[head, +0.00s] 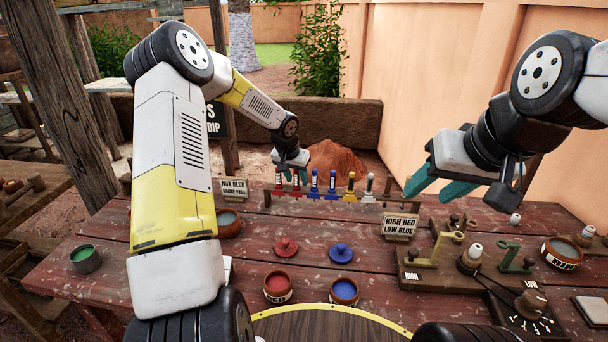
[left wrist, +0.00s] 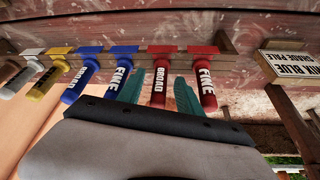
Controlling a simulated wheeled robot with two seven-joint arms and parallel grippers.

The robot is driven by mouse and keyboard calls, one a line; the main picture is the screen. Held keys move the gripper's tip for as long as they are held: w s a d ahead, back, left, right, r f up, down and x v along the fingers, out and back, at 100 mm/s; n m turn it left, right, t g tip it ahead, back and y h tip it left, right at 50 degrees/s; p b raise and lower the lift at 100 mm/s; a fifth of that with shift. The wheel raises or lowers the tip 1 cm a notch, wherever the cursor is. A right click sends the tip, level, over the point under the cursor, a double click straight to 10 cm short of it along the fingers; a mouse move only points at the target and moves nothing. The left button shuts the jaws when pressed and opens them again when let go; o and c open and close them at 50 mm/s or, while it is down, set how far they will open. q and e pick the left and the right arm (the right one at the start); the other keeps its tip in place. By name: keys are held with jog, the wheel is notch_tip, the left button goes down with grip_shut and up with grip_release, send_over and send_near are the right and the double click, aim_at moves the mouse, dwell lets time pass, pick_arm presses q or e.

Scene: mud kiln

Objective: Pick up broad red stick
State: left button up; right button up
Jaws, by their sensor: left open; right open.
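The broad red stick (head: 297,181) hangs in the rack at the back of the table, second from the left in the head view. In the left wrist view the broad red stick (left wrist: 160,84), labelled BROAD, shows between the two teal fingers. My left gripper (head: 291,168) is open at the red sticks, one finger on each side of the broad one; contact cannot be told. The fine red stick (left wrist: 205,88) is just outside the right-hand finger in that view. My right gripper (head: 430,192) is open and empty above the table's right part.
Fine blue (left wrist: 122,78), broad blue (left wrist: 80,82), yellow (left wrist: 48,80) and white (left wrist: 20,80) sticks share the rack. Signs (head: 234,188) and (head: 399,226) stand on the table. Red (head: 278,288) and blue (head: 344,291) pots are in front. A wooden fixture (head: 440,262) is at right.

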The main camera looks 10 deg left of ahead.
pick_arm(q)
grip_shut()
notch_tip(320, 180, up, 10)
jog(key=shift+r, duration=0.1)
dwell(0.5)
jog(key=shift+s, duration=0.1)
dwell(0.4)
